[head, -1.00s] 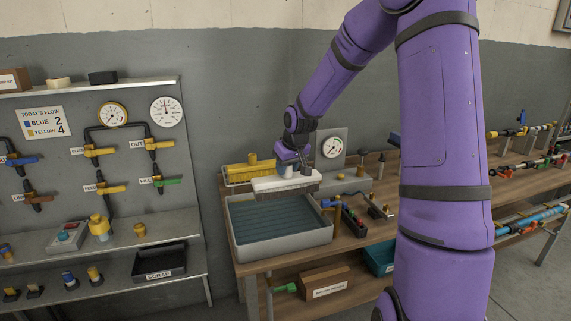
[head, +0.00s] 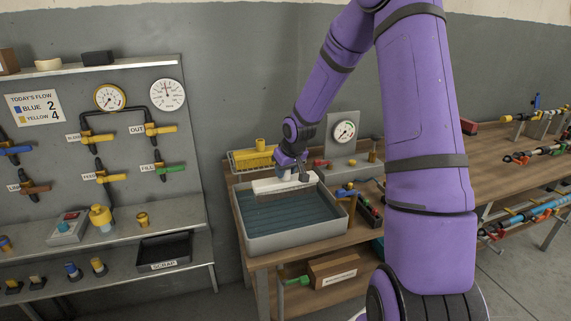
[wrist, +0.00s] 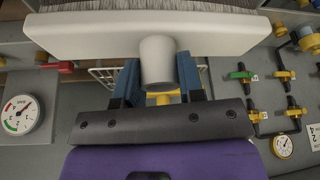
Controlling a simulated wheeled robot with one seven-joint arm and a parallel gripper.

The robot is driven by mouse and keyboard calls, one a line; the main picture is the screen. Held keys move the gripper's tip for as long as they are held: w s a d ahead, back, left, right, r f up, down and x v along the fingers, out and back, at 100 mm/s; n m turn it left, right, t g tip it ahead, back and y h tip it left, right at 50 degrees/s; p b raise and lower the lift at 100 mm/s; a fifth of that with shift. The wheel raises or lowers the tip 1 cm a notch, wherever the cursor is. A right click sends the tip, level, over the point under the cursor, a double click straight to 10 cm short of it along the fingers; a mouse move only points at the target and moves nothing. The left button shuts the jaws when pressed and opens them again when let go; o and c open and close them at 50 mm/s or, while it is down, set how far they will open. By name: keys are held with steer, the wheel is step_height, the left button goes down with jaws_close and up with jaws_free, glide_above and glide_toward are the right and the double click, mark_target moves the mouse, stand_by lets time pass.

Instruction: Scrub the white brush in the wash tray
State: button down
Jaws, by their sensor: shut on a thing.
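My gripper (head: 291,170) is shut on the handle of the white brush (head: 270,186), a long white block with a round stub. In the wrist view the brush (wrist: 105,36) spans the top, with grey bristles along its far side, and the stub sits between the blue fingers of my gripper (wrist: 158,80). The brush is level, inside the outline of the grey wash tray (head: 282,245) at its back. Dark blue-grey water or ribbed floor fills the tray. The bristles are hidden in the head view, so I cannot tell whether they touch it.
A wire basket with a yellow brush (head: 252,158) stands behind the tray. A gauge stand (head: 344,129) is behind it to the right. Small valve fittings (head: 366,202) lie close to the tray's right side. The left shelf unit holds a scrap bin (head: 164,264).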

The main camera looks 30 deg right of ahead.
mark_target(286, 187)
steer(key=shift+f, duration=3.35)
